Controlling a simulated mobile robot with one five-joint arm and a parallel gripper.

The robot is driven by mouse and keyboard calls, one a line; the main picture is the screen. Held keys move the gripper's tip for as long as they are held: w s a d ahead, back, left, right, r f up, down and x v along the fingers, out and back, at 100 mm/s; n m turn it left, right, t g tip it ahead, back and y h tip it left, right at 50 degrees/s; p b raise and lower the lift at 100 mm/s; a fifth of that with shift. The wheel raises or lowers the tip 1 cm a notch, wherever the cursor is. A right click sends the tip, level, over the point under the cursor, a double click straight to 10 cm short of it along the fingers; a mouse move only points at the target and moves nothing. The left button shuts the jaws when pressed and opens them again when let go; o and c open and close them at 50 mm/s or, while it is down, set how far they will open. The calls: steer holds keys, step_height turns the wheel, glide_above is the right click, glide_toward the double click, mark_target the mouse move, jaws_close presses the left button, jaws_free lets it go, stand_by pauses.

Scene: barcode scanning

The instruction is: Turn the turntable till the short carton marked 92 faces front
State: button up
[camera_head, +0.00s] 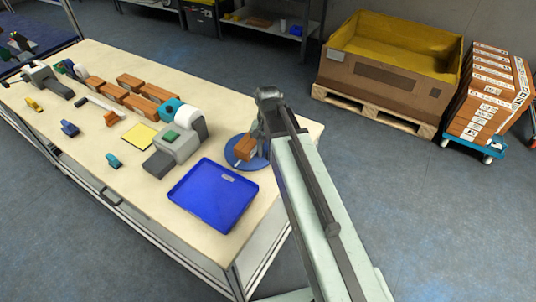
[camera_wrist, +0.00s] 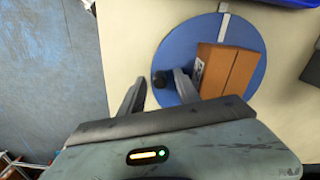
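The blue turntable (camera_wrist: 178,47) lies below my gripper in the wrist view; its edge also shows in the head view (camera_head: 259,164) near the table's right end. A brown carton (camera_wrist: 230,72) rests on its right part, with a white label on the side near my gripper; no number is readable. A small dark knob (camera_wrist: 160,79) stands near the turntable's left edge. My gripper (camera_wrist: 160,75) is open, one finger on each side of the knob in the picture. I cannot tell whether either finger touches it. A pale mark (camera_wrist: 223,8) shows at the turntable's rim.
A blue tray (camera_head: 214,194) and a grey device (camera_head: 172,150) stand left of the turntable. Several brown cartons (camera_head: 112,91) line the table's back. A yellow pad (camera_head: 139,136) lies mid-table. Open floor and a large crate (camera_head: 375,83) are to the right.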

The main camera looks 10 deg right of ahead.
jaws_close()
stand_by(1.3)
